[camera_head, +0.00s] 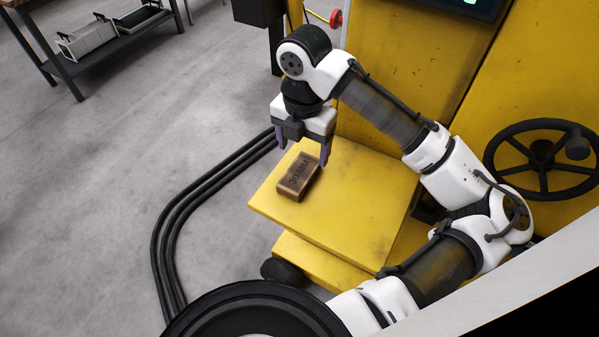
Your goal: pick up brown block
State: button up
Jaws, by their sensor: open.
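The brown block (298,177) lies on the yellow step (345,210) of the machine, with dark raised marking on its top that looks like "30 MM". My gripper (303,153) points downward with its fingers apart and nothing between them. It is above the block and toward the block's far end. In this view the right fingertip comes close to the block's upper right edge. I cannot tell whether it touches.
The yellow machine body (405,50) rises behind the step. A black handwheel (541,160) is at the right. Black hoses (185,205) run along the floor left of the step. A dark shelf bench (60,75) stands at the upper left. Grey floor is open between.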

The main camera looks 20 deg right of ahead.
aim_at(303, 167)
jog(key=shift+w+d+f+p, duration=0.1)
jog(key=shift+f+p, duration=0.7)
jog(key=shift+f, duration=2.35)
jog(key=c, duration=1.1)
